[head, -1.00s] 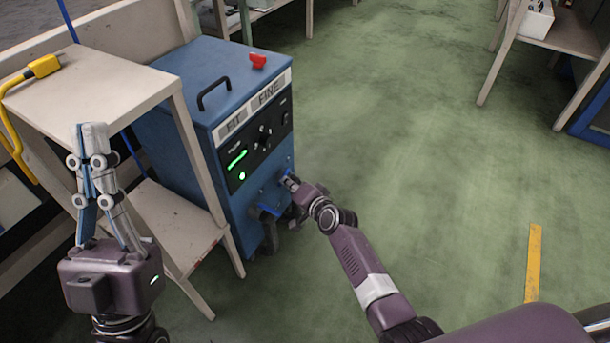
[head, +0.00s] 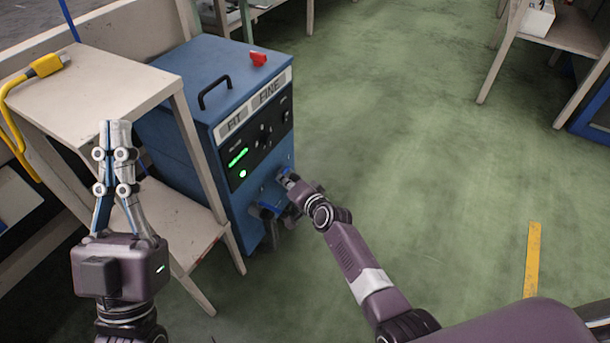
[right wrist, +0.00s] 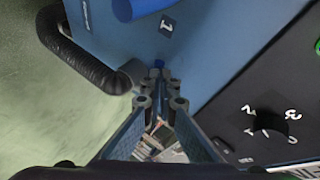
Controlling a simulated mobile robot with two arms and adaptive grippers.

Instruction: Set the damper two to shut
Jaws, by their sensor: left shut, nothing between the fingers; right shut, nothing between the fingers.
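The blue machine (head: 180,85) stands beside the beige table. The right wrist view shows a blue cylinder (right wrist: 140,8) near a label plate marked 1 (right wrist: 167,25). My right gripper (right wrist: 162,78) is shut, its tips at the blue front face by a small blue piece (right wrist: 158,63). I cannot tell whether they touch it, or which part is damper two. My left gripper (head: 115,127) is shut and empty, pointing up in front of the table.
The black panel (head: 257,145) has glowing green lights and a numbered dial (right wrist: 267,126). A black hose (right wrist: 80,60) curves beside the machine. A red part (head: 258,59) is on its top. The beige table (head: 110,75) carries a yellow cable (head: 45,66). The green floor at right is open.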

